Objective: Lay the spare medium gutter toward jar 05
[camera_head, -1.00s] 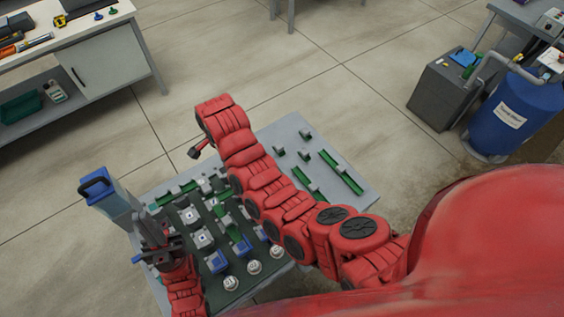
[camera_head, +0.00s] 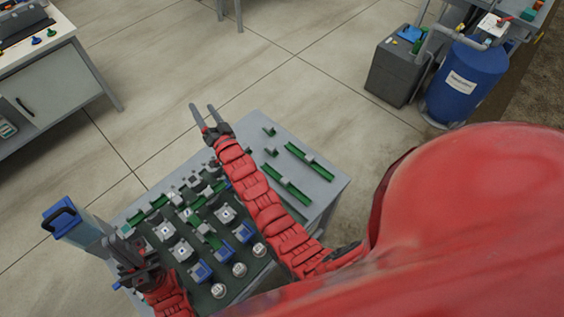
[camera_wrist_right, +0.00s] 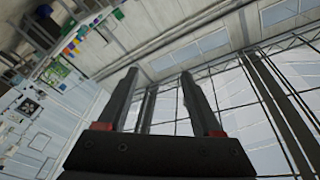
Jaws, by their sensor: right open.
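Green gutters lie on the right part of the grey table: a long one (camera_head: 312,160), another (camera_head: 287,184) beside it, and a third (camera_head: 291,208) partly behind my right arm. I cannot tell which is the spare medium gutter. Round white-topped jars (camera_head: 239,270) stand along the near edge of the dark board; their numbers are unreadable. My right gripper (camera_head: 203,107) is open and empty, raised above the far edge of the table. In the right wrist view its fingers (camera_wrist_right: 158,73) point up at windows. My left gripper (camera_head: 122,258) is beside a blue-topped container (camera_head: 75,224); its grip is unclear.
The dark board carries blocks (camera_head: 226,214), blue pieces (camera_head: 200,271) and green channels (camera_head: 158,203). Small grey-green holders (camera_head: 269,131) stand at the far right of the table. A blue barrel (camera_head: 466,84) and grey tank (camera_head: 396,72) stand beyond open floor. A workbench (camera_head: 60,85) is far left.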

